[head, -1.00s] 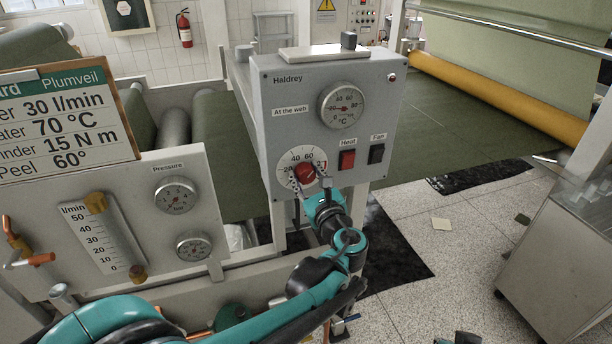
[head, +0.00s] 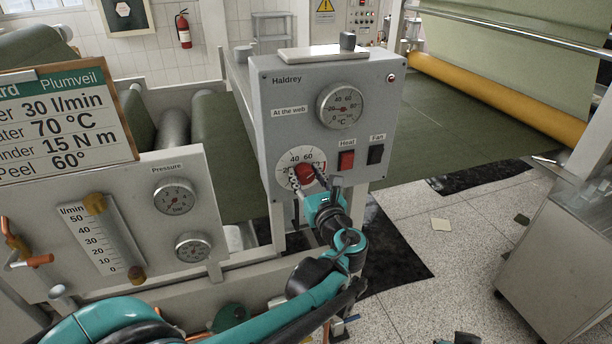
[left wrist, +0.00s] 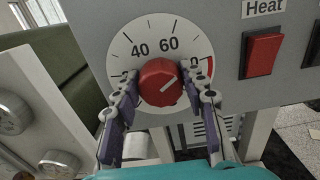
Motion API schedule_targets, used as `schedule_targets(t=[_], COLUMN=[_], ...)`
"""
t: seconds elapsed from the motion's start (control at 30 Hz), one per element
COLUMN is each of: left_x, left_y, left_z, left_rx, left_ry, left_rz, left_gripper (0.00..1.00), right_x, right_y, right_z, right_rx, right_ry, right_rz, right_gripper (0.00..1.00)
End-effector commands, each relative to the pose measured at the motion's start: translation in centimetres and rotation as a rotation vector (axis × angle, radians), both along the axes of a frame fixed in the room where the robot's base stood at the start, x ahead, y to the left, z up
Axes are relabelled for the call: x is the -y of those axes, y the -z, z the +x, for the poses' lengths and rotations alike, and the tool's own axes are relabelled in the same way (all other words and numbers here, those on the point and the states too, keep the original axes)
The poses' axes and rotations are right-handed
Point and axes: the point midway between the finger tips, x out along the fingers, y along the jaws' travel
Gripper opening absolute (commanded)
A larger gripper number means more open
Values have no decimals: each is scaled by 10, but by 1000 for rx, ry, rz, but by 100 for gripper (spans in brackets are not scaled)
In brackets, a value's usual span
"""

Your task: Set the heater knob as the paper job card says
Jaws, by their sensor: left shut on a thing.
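The job card (head: 65,128) at the left reads 70 °C on the line ending "ater"; its left edge is cut off. The red heater knob (head: 305,174) sits on a white dial on the grey Haldrey box (head: 290,98). In the left wrist view the knob (left wrist: 158,88) has a white pointer line aimed up and right, between 60 and the partly hidden number at right. My left gripper (head: 313,183) is shut on the knob, one finger on each side. The fingers hide parts of the dial's lower numbers.
A red Heat switch (head: 346,160) and a black Fan switch (head: 376,154) sit right of the knob. A round °C gauge (head: 340,106) is above. The panel with pressure gauges (head: 174,196) and flow tube stands at left. A metal cabinet (head: 560,255) stands at right.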

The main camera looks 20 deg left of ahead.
Motion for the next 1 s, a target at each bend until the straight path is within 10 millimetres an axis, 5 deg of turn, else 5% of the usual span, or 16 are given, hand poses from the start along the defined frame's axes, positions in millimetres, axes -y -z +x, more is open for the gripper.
schedule_targets(t=[0.03,0.07,0.13,0.57,1.0], left_x=[0,0,0,7,57], left_y=[3,3,2,1,1], left_z=[-1,-1,-1,-9,-83], left_rx=[-2,-2,-1,-1,-1], left_ry=[0,0,0,2,5], left_rz=[-6,-6,-6,-3,-3], left_gripper=[13,47,63,63,63], right_x=[0,0,0,0,0], right_y=[0,0,0,0,0], right_z=[0,0,0,0,0], right_rx=[0,0,0,0,0], right_ry=[0,0,0,0,0], right_rz=[0,0,0,0,0], right_gripper=[0,0,0,0,0])
